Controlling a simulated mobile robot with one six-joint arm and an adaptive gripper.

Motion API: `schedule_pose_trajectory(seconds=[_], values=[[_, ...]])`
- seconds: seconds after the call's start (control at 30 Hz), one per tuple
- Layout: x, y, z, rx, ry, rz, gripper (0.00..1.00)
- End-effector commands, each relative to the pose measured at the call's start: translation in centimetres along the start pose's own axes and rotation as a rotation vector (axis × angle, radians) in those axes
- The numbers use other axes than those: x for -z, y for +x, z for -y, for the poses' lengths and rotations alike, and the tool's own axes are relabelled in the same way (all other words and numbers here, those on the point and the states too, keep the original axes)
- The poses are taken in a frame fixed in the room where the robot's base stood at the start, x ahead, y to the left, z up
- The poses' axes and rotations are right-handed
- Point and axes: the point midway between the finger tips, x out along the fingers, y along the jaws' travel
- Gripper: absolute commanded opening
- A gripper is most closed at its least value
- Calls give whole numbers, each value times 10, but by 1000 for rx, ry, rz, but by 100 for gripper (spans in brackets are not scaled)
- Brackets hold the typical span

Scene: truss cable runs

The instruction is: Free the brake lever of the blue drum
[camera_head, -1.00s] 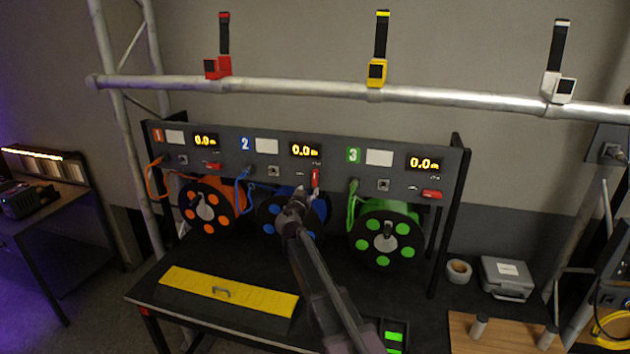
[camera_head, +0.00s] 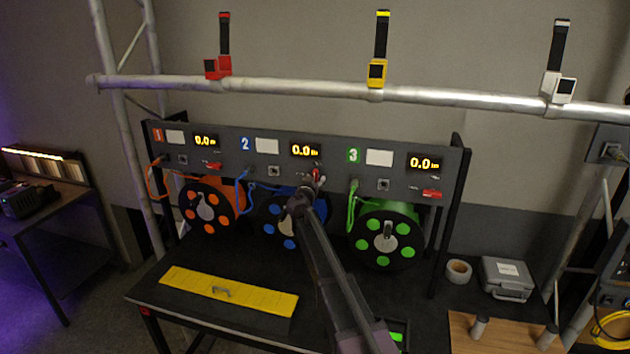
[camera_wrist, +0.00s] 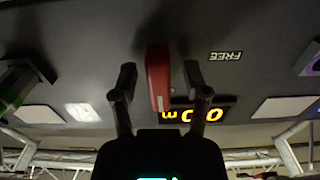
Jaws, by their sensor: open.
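The blue drum (camera_head: 278,222) sits under the panel section marked 2, partly hidden by my arm. Its red brake lever (camera_wrist: 157,80) stands lengthwise between the fingers of my gripper (camera_wrist: 158,72) in the wrist view, with a visible gap on each side. The printed word FREE (camera_wrist: 225,56) is beside the lever, upside down in that view. In the head view, my gripper (camera_head: 314,182) is at the panel in front of the lever, which is mostly covered. The gripper is open and holds nothing.
The section 2 display (camera_head: 305,150) reads 0.0. The orange drum (camera_head: 207,206) and green drum (camera_head: 386,234) flank the blue one. Their red levers (camera_head: 207,165) (camera_head: 431,193) lie roughly level.

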Motion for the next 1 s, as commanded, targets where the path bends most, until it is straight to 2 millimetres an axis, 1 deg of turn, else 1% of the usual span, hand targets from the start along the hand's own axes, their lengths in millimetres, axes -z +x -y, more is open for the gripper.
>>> schedule_pose_trajectory(seconds=[0.07, 0.17, 0.2, 0.27, 0.3, 0.67, 0.83, 1.0], values=[[0, 0, 0, 0, 0, 0, 60], [0, 0, 0, 0, 0, 0, 33], [0, 0, 0, 0, 0, 0, 21], [0, 0, 0, 0, 0, 0, 4], [0, 0, 0, 0, 0, 0, 0], [0, 0, 0, 1, -17, 0, 0], [0, 0, 1, 1, -65, 0, 0], [0, 0, 1, 1, -156, -1, 0]])
